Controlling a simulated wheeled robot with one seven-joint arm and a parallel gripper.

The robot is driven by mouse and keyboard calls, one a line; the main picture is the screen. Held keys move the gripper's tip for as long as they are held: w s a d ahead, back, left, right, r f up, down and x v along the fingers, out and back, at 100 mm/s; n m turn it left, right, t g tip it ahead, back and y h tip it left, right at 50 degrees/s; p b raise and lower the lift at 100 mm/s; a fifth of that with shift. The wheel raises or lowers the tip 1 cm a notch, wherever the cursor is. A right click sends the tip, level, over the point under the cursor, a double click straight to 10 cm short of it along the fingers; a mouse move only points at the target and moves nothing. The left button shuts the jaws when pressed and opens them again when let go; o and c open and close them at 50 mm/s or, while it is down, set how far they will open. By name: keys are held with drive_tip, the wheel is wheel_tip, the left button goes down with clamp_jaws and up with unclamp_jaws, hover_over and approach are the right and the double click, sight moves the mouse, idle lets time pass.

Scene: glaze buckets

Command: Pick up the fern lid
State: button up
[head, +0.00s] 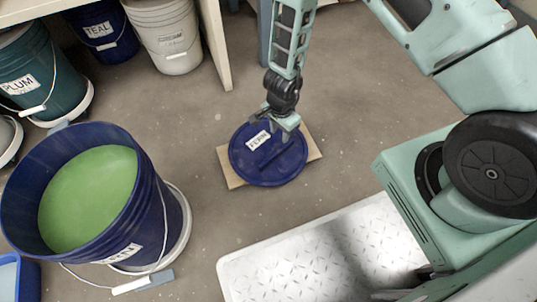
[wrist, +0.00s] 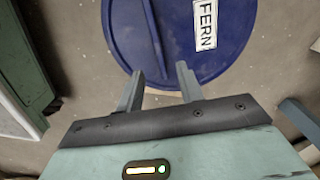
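The fern lid (head: 285,165) is a round dark blue disc with a white FERN label. It lies flat on a brown board (head: 232,178) on the floor. In the wrist view the lid (wrist: 155,45) fills the upper middle, with its label to the right of centre. My gripper (head: 287,128) is above the lid's far part in the head view. In the wrist view my gripper (wrist: 160,80) has its two fingers apart with nothing between them, over the lid's edge. I cannot tell how high the fingertips are above the lid.
An open blue bucket (head: 160,190) of green glaze stands on the left. The plum bucket (head: 55,75), teal bucket (head: 105,45) and a white bucket (head: 165,40) stand at the back left. A metal tread-plate platform (head: 290,265) is at the front. Floor around the board is clear.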

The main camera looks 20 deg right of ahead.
drive_tip(key=b, duration=0.3)
hover_over(277, 152)
drive_tip(key=f, duration=0.3)
drive_tip(key=d+f, duration=0.1)
drive_tip(key=f, duration=0.1)
drive_tip(key=shift+w+f, duration=0.3)
drive_tip(key=shift+w, duration=0.1)
drive_tip(key=f+b, duration=0.1)
drive_tip(key=b, duration=0.1)
drive_tip(key=f+b, duration=0.3)
drive_tip(key=f, duration=0.1)
drive_tip(key=shift+s+a+f+b, duration=0.15)
drive_tip(key=shift+s+a+b, duration=0.2)
drive_tip(key=shift+a+b, duration=0.05)
clamp_jaws()
